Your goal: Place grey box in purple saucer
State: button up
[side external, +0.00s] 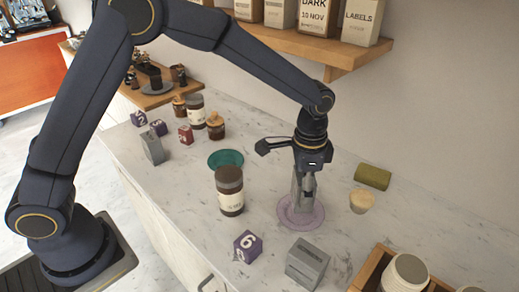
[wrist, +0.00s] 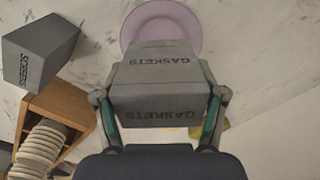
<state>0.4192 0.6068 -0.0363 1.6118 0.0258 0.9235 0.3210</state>
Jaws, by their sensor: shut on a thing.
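My gripper (side external: 307,190) points down and is shut on a grey box (side external: 297,196) over the purple saucer (side external: 318,218). In the wrist view, the box (wrist: 160,78) is marked GASKETS and sits between the two fingers of my gripper (wrist: 160,108). The saucer (wrist: 185,14) shows beyond the box there, partly hidden by it. In the side view the box's lower end overlaps the saucer's middle. I cannot tell whether it touches the saucer.
A second grey box (side external: 307,263), marked SCREENS in the wrist view (wrist: 40,57), stands near the saucer. A dark jar (side external: 230,190), purple cube (side external: 248,246), cream-topped cup (side external: 361,201) and green roll (side external: 373,177) surround it. A wooden crate (side external: 368,273) is at lower right.

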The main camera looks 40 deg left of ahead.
jog(key=shift+w+d+f, duration=0.1)
jog(key=shift+w+f, duration=0.1)
jog(key=shift+f, duration=1.6)
jog(key=shift+f, duration=0.2)
jog(key=o, duration=1.2)
jog(key=shift+c, duration=0.2)
